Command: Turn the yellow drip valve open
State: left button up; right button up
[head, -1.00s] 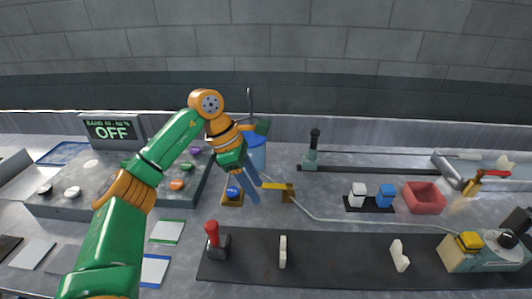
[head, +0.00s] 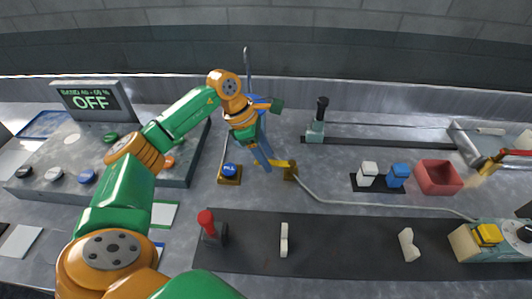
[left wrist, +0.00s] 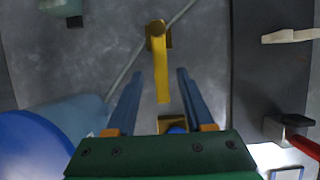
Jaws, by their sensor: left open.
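The yellow drip valve (head: 281,163) has a flat yellow lever on a small brown base, in line with a thin pale tube. In the head view the lever points left from its base. In the left wrist view the lever (left wrist: 162,78) runs from its round pivot down the picture, in the gap between my fingers. My left gripper (head: 267,165) is open, its blue fingers angled down at the lever's left end. In the left wrist view the fingers (left wrist: 159,76) lie on either side of the lever with gaps showing. My right gripper is not in view.
A blue knob on a brown base (head: 229,170) stands just left of my fingers. A blue rounded vessel (left wrist: 70,118) is close beside the left finger. A red-handled lever (head: 207,220) stands in front on the dark mat (head: 330,245). A red bin (head: 438,178) is right.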

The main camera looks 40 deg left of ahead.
pick_arm(q)
grip_shut()
dwell(1.3)
